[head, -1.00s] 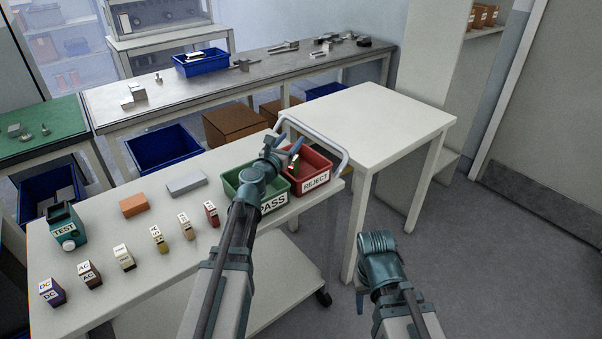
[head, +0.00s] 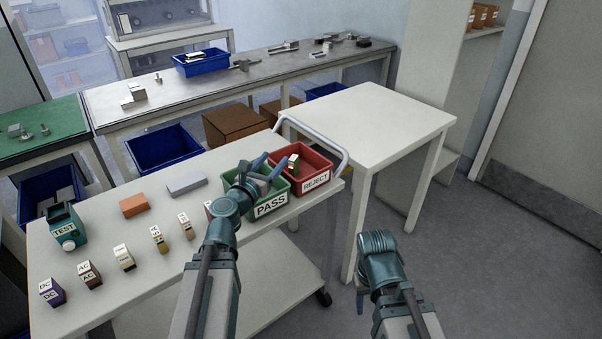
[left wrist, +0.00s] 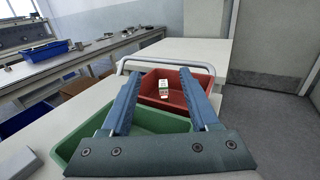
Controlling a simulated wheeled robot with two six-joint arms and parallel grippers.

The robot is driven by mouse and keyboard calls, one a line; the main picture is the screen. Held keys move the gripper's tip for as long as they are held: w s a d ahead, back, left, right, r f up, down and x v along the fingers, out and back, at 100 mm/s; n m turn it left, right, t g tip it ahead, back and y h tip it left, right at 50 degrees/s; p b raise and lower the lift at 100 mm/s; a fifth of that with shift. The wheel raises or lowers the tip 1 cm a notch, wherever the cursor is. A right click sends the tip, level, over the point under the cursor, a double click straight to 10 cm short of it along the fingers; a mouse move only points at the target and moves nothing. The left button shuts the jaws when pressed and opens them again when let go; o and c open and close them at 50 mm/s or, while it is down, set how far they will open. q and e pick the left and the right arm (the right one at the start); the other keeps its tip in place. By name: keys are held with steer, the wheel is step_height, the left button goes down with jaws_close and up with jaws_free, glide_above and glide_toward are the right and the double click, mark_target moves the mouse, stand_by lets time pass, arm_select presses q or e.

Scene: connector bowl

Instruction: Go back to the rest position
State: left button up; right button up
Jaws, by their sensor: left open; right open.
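My left gripper (head: 256,170) is open and empty, above the green PASS bin (head: 273,205) on the cart. In the left wrist view its two blue fingers (left wrist: 157,97) stand wide apart, with the green bin (left wrist: 130,148) below and the red REJECT bin (left wrist: 180,92) beyond. A small green and white connector (head: 293,162) lies in the red bin (head: 317,180); it also shows between the fingers in the left wrist view (left wrist: 164,86), apart from them. My right arm (head: 378,260) is low at the right, off the cart; its fingertips are mostly hidden.
The cart top (head: 100,235) holds several labelled connectors, a teal TEST box (head: 66,228), an orange block (head: 134,205) and a grey block (head: 187,184). A metal handle (head: 325,140) rises at its far end. A white table (head: 370,120) stands beyond. Floor at right is clear.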

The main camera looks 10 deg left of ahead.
stand_by(0.3)
arm_select(q)
steer(key=s+d+f+m+g+h, duration=0.3)
steer(key=d+f+m+g, duration=0.15)
steer(key=d+m, duration=0.5)
steer(key=s+d+f+m+g+h, duration=0.25)
steer(key=d+f+m+g, duration=0.2)
steer(key=d+m, duration=0.45)
steer(key=s+d+f+m+g+y, duration=0.3)
steer(key=s+f+m+g+y, duration=0.45)
steer(key=s+f+m, duration=0.7)
step_height(320, 180, up, 17)
steer(key=s+a+m+g+y+p, duration=0.1)
steer(key=m+p, duration=0.4)
steer(key=p, duration=1)
steer(key=shift+s+a+f+y, duration=0.15)
steer(key=shift+s+a+y, duration=0.35)
steer(key=shift+s+a, duration=0.3)
